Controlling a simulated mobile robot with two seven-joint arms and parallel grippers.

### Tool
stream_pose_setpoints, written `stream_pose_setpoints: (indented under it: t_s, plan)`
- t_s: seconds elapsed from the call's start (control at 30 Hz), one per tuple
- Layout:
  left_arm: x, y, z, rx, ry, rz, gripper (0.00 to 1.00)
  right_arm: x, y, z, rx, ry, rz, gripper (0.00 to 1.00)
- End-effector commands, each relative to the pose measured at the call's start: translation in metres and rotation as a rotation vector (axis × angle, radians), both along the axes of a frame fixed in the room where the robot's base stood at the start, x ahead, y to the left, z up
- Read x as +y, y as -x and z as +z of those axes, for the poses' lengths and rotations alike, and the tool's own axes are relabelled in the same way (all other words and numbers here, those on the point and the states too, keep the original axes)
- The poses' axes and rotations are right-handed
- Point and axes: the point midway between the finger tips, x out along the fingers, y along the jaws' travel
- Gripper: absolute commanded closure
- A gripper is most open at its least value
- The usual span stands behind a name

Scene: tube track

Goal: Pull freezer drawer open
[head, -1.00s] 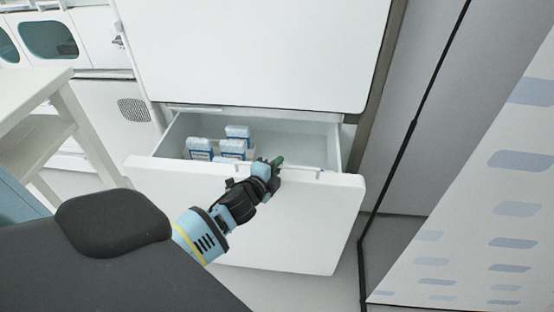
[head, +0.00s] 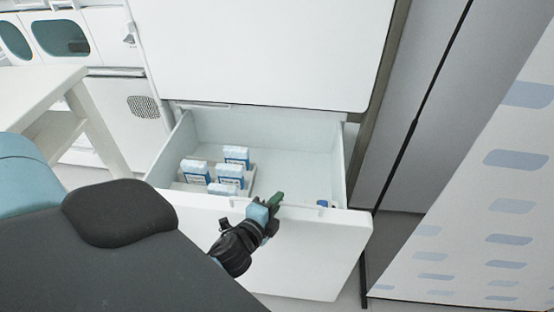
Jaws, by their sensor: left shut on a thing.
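The white freezer drawer (head: 310,255) at the bottom of the freezer (head: 260,50) is pulled well out, and its inside shows. My left gripper (head: 270,207) is at the top edge of the drawer front, near its middle, shut on the drawer's handle bar (head: 300,205). The gripper partly hides the bar. Inside the drawer several white and blue boxes (head: 230,173) stand in a tray at the left. A small blue item (head: 322,203) shows behind the front at the right. My right gripper is not in view.
A white table or shelf (head: 40,90) stands at the left. A grey panel with a dark edge (head: 425,100) and a blue-patterned white panel (head: 490,190) stand close at the right.

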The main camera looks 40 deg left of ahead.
Motion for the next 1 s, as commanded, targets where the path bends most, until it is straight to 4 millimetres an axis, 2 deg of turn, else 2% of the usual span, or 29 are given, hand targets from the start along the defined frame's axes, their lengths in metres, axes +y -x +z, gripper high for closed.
stream_pose_setpoints:
  t_s: [0.5,0.53,0.6,0.87,1.0]
  plan:
    - [-0.003,0.005,0.0,0.0,0.0,-0.001,1.0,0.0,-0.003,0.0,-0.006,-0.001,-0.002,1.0]
    - [-0.003,0.005,0.0,0.0,0.0,-0.001,0.88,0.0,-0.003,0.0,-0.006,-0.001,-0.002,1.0]
    - [-0.003,0.005,0.0,0.0,0.0,-0.001,0.8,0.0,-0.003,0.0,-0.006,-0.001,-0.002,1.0]
    - [-0.003,0.005,0.0,0.0,0.0,-0.001,0.8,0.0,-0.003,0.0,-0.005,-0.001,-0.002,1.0]
    - [-0.004,0.013,0.001,0.001,0.0,-0.001,0.8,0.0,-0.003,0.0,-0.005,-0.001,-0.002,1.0]
